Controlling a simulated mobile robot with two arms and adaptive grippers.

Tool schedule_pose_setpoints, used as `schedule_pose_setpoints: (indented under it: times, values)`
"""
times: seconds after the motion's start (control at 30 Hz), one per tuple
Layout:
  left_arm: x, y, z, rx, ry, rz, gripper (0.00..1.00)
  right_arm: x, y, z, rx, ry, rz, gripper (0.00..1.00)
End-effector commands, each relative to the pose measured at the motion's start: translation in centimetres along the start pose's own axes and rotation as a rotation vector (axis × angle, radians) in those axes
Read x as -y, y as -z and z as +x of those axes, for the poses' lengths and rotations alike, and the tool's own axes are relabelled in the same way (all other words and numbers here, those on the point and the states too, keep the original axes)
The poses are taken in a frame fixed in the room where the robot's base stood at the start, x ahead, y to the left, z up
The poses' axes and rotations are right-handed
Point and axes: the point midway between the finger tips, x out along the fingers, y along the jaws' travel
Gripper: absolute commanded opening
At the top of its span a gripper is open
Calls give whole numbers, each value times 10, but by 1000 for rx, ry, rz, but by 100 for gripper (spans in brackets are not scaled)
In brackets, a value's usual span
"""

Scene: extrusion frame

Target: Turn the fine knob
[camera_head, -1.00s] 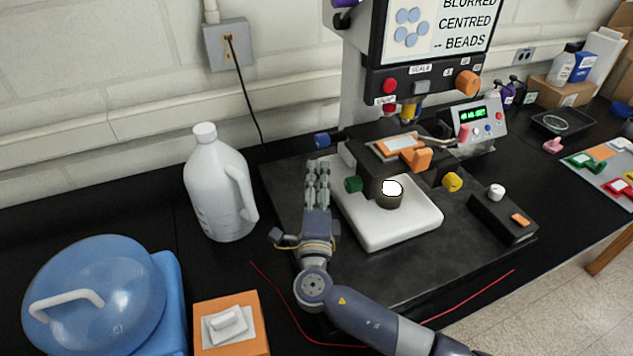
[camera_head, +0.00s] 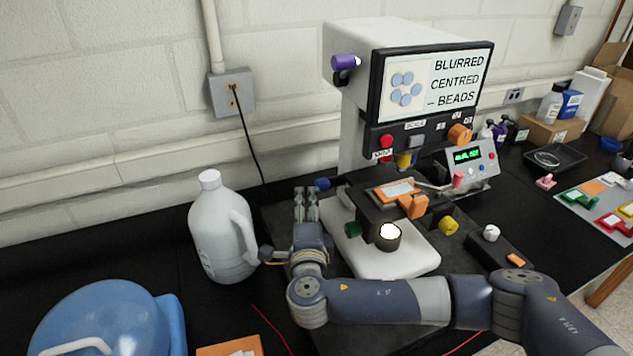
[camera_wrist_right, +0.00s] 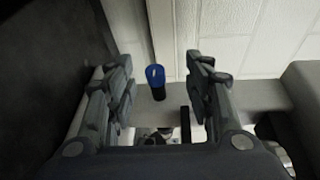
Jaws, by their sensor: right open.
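A microscope (camera_head: 347,90) with a screen stands on the bench. The screen reads "BLURRED CENTRED – BEADS". A blue knob (camera_head: 322,184) sticks out at its left, a green knob (camera_head: 352,230) sits lower left and a yellow knob (camera_head: 448,225) at the right. I cannot tell by label which is the fine knob. My right gripper (camera_head: 306,192) is open and empty, beside the blue knob. In the right wrist view the blue knob (camera_wrist_right: 155,77) appears between and beyond the spread fingers (camera_wrist_right: 158,60), apart from them. My left gripper is not in view.
A white jug (camera_head: 222,235) stands close left of my right gripper. A blue-lidded container (camera_head: 105,315) is at the front left. A control box with a green display (camera_head: 467,156) stands right of the microscope. The wall runs behind the bench.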

Motion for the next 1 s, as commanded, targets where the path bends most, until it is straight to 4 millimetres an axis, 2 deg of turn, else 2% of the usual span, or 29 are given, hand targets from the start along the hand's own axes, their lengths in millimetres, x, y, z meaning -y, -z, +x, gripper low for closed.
schedule_pose_setpoints:
  times: [0.03,0.17,0.37,1.0]
  values:
    - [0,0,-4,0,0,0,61,4,8,1,-14,-18,-27,48]
    - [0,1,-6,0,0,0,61,0,22,2,-47,-64,-70,48]
    - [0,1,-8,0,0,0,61,-2,28,8,-61,-82,-85,48]
    - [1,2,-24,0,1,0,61,-9,32,91,-59,-81,-83,48]
